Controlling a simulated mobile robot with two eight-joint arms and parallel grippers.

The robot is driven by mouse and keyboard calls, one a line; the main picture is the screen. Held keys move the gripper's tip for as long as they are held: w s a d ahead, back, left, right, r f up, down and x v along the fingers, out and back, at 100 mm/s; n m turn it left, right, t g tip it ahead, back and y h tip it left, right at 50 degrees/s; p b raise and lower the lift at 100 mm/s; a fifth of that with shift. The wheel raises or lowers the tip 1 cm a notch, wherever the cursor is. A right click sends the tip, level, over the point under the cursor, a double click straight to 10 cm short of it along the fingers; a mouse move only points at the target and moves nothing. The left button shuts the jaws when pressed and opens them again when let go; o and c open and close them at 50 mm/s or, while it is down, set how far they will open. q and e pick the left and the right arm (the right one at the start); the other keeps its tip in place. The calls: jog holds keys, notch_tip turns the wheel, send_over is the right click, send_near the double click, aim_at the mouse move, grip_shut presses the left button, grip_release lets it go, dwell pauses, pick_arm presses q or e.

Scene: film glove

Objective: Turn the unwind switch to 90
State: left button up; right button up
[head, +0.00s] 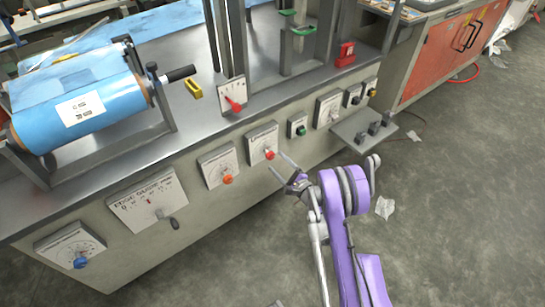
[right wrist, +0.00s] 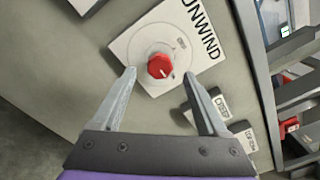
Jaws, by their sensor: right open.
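The unwind switch is a red round knob on a white dial plate; in the right wrist view the knob (right wrist: 160,66) sits in the middle of the plate lettered "UNWIND". In the head view the red knob (head: 269,155) appears on the cabinet's front face, just beyond my right gripper (head: 277,162). My right gripper is open, and in the right wrist view its fingertips (right wrist: 159,74) stand either side of the knob with gaps. I cannot tell how far the tips are from the plate. The pointer mark on the knob is too small to read. My left gripper is out of view.
A small grey shelf (head: 350,128) juts out farther right. A blue film roll (head: 85,100) lies on top. The floor in front is open.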

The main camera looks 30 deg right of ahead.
jog(key=s, duration=0.5)
jog(key=shift+s+d+p, duration=0.2)
jog(key=shift+p, duration=0.1)
